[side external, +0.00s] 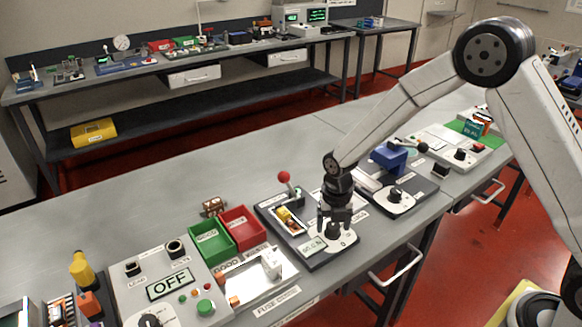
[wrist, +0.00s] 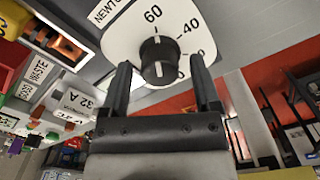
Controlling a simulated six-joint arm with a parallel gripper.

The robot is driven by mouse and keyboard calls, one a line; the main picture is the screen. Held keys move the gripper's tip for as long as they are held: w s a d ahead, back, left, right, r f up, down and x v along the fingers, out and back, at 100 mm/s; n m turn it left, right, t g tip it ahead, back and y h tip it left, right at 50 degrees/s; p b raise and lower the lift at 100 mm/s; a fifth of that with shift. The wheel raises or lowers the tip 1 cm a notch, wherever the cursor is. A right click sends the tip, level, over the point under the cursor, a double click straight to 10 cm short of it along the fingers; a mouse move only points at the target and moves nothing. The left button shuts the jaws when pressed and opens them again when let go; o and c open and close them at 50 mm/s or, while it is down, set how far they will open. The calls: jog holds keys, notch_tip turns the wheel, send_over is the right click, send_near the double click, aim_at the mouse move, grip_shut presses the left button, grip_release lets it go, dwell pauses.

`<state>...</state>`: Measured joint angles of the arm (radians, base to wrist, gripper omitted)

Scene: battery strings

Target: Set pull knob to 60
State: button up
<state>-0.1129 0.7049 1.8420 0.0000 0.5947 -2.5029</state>
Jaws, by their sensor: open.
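The pull knob (wrist: 160,56) is a black round knob on a white dial (wrist: 122,38) in the wrist view. The dial shows 60 above the knob and 40 to its right. White marks show on the knob, one on the side facing 60. My gripper (wrist: 161,66) is open, with one finger on each side of the knob and visible gaps between. In the side external view, my gripper (side external: 336,221) points down over the knob (side external: 333,232), which is partly hidden by the fingers. A small readout label (side external: 312,246) beside the dial is too small to read surely.
A red-balled lever (side external: 284,177) and a tray with a yellow part (side external: 289,219) stand left of the knob on the same panel. Green (side external: 212,243) and red (side external: 243,228) bins are farther left. A blue block device (side external: 389,156) stands to the right.

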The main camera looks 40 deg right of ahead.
aim_at(334, 225)
jog(key=shift+r, duration=1.7)
jog(key=m, duration=0.1)
jog(key=s+r+m, duration=0.1)
jog(key=m, duration=0.1)
jog(key=shift+s+d+r, duration=0.15)
jog(key=shift+s+d, duration=0.1)
jog(key=shift+d, duration=0.15)
jog(key=s+d+r+m+t, duration=0.1)
jog(key=s+d+r+m, duration=0.1)
jog(key=s+m, duration=0.5)
jog(key=s+d+r+m+t, duration=0.1)
jog(key=s+m, duration=0.6)
jog(key=m, duration=1.3)
jog(key=shift+s+d+r+t, duration=0.25)
jog(key=shift+d+r, duration=0.35)
jog(key=shift+r, duration=0.35)
